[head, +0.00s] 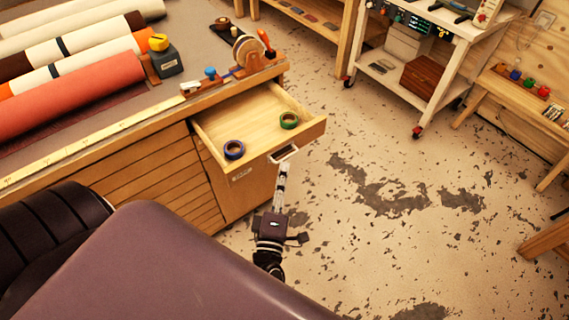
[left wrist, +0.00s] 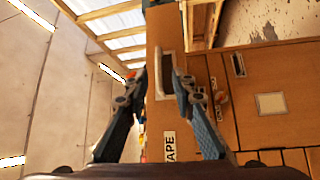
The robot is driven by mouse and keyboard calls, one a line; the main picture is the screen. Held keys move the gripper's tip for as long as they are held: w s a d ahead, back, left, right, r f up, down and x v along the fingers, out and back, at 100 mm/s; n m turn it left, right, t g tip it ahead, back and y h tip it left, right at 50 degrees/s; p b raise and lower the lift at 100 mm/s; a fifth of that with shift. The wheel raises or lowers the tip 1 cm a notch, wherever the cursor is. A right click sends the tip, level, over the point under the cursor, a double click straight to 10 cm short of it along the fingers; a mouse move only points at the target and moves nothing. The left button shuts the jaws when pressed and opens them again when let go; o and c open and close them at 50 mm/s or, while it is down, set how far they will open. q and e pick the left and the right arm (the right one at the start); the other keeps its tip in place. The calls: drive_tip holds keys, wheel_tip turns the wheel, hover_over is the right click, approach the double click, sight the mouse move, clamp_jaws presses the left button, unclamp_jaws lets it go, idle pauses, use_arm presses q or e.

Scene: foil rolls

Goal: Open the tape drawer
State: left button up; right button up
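The wooden tape drawer (head: 262,112) stands pulled out from the cabinet under the worktable. A blue tape roll (head: 234,149) and a green tape roll (head: 289,120) lie inside it. Its front carries a pale handle (head: 284,154), and a label (left wrist: 169,147) reading TAPE shows in the left wrist view. My left gripper (head: 283,170) is at the handle. In the left wrist view its two fingers (left wrist: 160,75) are apart, with the handle (left wrist: 163,85) between and partly behind the right-hand finger. I cannot tell whether they touch it. My right gripper is not in view.
The worktable (head: 120,122) holds several fabric rolls and a tape dispenser (head: 246,52). A wheeled cart (head: 425,62) stands at the back right, with a low bench (head: 500,95) beside it. The patchy floor (head: 400,240) right of the drawer is clear.

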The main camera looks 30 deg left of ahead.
use_arm(q)
drive_tip(key=r+v, duration=0.1)
drive_tip(key=v, duration=0.6)
drive_tip(key=shift+s+d+f, duration=0.2)
drive_tip(key=shift+s+f, duration=0.2)
drive_tip(key=shift+f, duration=0.15)
drive_tip(key=d+f+m+g+h, duration=0.1)
drive_tip(key=d+f+m+h, duration=0.25)
drive_tip(key=f, duration=0.35)
drive_tip(key=d+f+m+g+h, duration=0.1)
drive_tip(key=d+f+m+h, duration=0.15)
drive_tip(key=f+m, duration=0.4)
drive_tip(key=s+d+f+m+g+h, duration=0.1)
drive_tip(key=s+f+m+g, duration=0.2)
drive_tip(key=f, duration=0.5)
drive_tip(key=s+d+f+m+g+h, duration=0.2)
drive_tip(key=s+f+g, duration=0.15)
drive_tip(key=f, duration=0.55)
drive_tip(key=s+a+f+m+g+y, duration=0.1)
drive_tip(key=s+a+f+m+g, duration=0.3)
drive_tip(key=s+f, duration=0.3)
drive_tip(key=s+a+f+m+g, duration=0.4)
drive_tip(key=s+a+f, duration=0.2)
drive_tip(key=s, duration=1)
wheel_tip(320, 180, down, 3)
drive_tip(key=shift+s+r+m+y, duration=0.15)
drive_tip(key=shift+s+m+y, duration=0.15)
drive_tip(key=shift+s+y, duration=0.1)
drive_tip(key=shift+w+g, duration=0.1)
drive_tip(key=shift+g, duration=0.15)
